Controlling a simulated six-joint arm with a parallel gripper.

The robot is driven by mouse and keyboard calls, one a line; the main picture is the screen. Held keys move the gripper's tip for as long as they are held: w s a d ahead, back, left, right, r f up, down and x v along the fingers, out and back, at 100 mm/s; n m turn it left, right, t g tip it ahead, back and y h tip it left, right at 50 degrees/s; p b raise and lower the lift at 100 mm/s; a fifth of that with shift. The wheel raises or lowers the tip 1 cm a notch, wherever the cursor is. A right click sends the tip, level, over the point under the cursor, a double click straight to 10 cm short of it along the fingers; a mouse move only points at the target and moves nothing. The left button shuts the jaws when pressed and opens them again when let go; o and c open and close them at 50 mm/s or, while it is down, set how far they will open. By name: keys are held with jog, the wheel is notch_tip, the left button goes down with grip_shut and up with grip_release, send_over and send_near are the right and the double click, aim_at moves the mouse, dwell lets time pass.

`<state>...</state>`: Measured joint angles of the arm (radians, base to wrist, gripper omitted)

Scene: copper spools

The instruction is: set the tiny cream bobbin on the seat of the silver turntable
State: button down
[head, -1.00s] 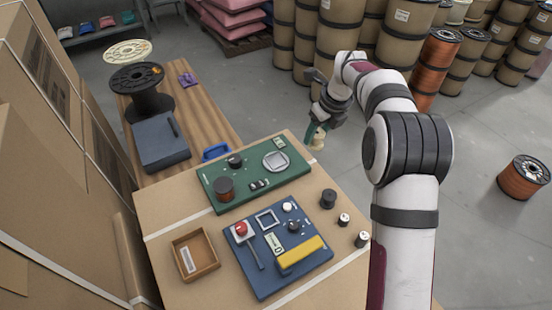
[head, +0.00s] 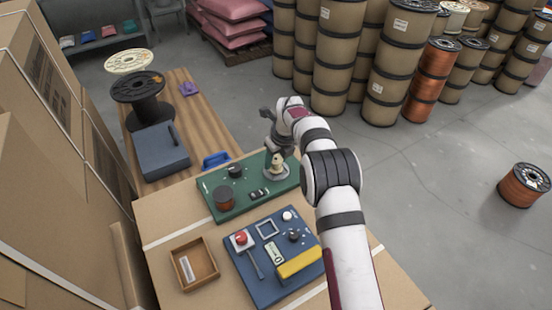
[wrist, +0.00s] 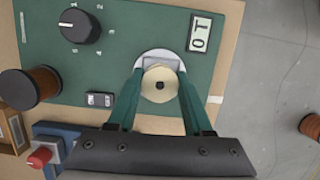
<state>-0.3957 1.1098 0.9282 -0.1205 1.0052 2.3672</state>
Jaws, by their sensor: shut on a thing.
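My gripper (wrist: 160,78) is shut on the tiny cream bobbin (wrist: 160,88), one green finger on each side of it. The bobbin is seen end-on in the wrist view, its dark centre hole facing the camera. In the head view the bobbin (head: 277,163) looks upright over the silver turntable (head: 286,175) on the green panel. The turntable (wrist: 154,55) shows behind the bobbin in the wrist view, its pale square seat partly hidden. I cannot tell whether the bobbin touches the seat or hangs just above it.
The green panel (head: 245,203) also carries a black knob (wrist: 80,25), a copper spool (wrist: 28,88), a small switch (wrist: 101,100) and a counter display (wrist: 199,33). A blue panel (head: 262,290) with a red button (head: 241,237) and an open box (head: 209,275) stand nearer.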

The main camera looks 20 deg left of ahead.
jog(key=shift+f, duration=0.15)
jog(key=shift+c, duration=1.6)
grip_release()
jog(key=v, duration=1.3)
jog(key=s+d+r+n, duration=0.5)
jog(key=s+d+r, duration=0.1)
jog(key=s+d, duration=0.1)
jog(key=s+d+n, duration=0.4)
jog(key=s+n, duration=0.1)
jog(key=s, duration=0.5)
jog(key=s+d+f+n+g, duration=0.1)
jog(key=s+d+n, duration=0.3)
jog(key=s, duration=0.7)
jog(key=s+d+n+g, duration=0.1)
jog(key=s+d+n, duration=0.3)
jog(key=s+n, duration=0.3)
jog(key=s, duration=0.4)
jog(key=shift+d+f+h, duration=0.2)
jog(key=shift+h, duration=0.1)
